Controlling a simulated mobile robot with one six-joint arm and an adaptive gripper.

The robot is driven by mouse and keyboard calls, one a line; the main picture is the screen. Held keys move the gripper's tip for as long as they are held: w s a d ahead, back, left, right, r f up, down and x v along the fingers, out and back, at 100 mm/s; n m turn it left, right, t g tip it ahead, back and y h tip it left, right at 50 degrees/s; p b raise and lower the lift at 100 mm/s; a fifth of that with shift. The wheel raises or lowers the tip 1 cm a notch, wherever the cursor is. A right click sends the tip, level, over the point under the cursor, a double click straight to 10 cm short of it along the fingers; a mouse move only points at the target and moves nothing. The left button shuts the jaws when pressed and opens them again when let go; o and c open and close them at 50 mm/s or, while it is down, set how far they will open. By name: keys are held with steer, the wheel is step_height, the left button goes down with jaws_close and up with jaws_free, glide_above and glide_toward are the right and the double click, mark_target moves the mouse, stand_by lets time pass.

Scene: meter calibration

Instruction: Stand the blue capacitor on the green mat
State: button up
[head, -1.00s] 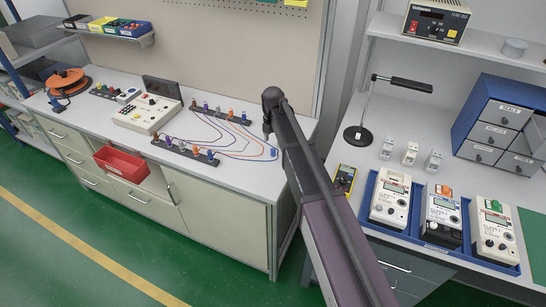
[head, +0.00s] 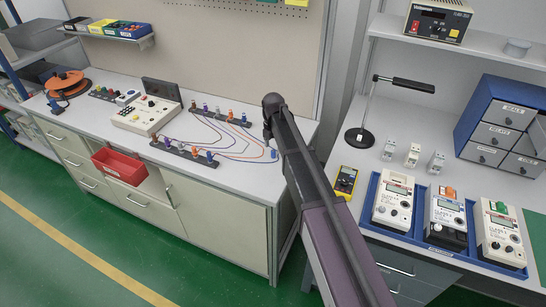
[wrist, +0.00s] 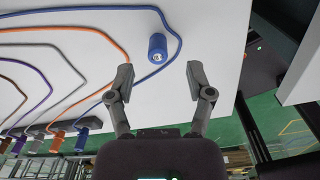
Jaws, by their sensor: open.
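The blue capacitor (wrist: 157,46) is a small blue cylinder with a pale end, on the white bench top near its right end. It also shows in the head view (head: 274,154), small, apparently upright, close to a blue lead. My gripper (wrist: 160,74) is open and empty in the wrist view. Its two fingers are spread, with the capacitor ahead of the gap between them and not touching either. In the head view the gripper is mostly hidden by my arm. A green mat (head: 537,228) shows partly at the right edge of the head view, on the right-hand bench.
Coloured leads (head: 232,140) run across the bench beside the capacitor to terminal strips (head: 185,152). On the right bench, a blue tray (head: 378,217) holds three meters left of the mat. A yellow multimeter (head: 345,181) and a lamp (head: 359,138) stand nearby. A floor gap separates the benches.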

mark_target(273, 151)
steer(key=shift+w+f+b, duration=0.2)
steer(key=shift+f+b, duration=1.4)
steer(key=shift+f, duration=0.3)
jaws_close()
steer(key=shift+r, duration=0.15)
step_height(273, 151, up, 3)
steer(key=p, duration=0.3)
steer(key=shift+r+p, duration=0.15)
steer(key=shift+p, duration=0.15)
steer(key=s, duration=0.5)
steer(key=s+r+p, duration=0.1)
steer(key=s, duration=1)
steer(key=shift+a+r, duration=0.1)
steer(key=shift+r, duration=0.15)
